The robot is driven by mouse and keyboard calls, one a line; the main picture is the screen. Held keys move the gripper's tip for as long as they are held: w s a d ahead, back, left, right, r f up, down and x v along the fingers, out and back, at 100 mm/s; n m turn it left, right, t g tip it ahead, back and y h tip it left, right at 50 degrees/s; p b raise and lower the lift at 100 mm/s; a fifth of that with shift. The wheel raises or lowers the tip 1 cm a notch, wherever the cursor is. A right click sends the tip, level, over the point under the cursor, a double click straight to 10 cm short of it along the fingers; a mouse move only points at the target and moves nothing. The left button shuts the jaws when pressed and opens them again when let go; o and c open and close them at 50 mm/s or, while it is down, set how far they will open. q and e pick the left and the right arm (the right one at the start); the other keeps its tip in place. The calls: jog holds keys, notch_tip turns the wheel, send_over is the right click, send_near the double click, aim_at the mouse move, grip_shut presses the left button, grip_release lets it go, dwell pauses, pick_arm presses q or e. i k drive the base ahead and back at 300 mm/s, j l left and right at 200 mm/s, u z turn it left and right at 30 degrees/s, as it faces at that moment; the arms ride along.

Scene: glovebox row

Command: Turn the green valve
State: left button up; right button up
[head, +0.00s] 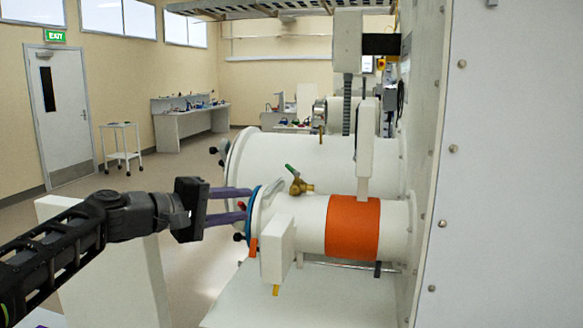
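The green valve handle (291,171) tops a brass valve body (301,186) on the upper side of the nearer white cylinder (302,224). The handle slants up to the left. My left gripper (247,204) comes in from the left. Its two purple fingers are spread apart with no object clearly held between them. The fingertips are near the cylinder's blue-rimmed end (250,221), left of and slightly below the valve. I cannot tell whether they touch the rim. My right gripper is not in view.
An orange band (353,228) wraps the nearer cylinder. A larger white cylinder (318,156) lies behind it. A white shelf (308,297) is below, and a tall white panel (510,170) closes off the right. Open floor (190,225) lies at the left.

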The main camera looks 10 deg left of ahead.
aim_at(296, 174)
jog(key=i, duration=0.9)
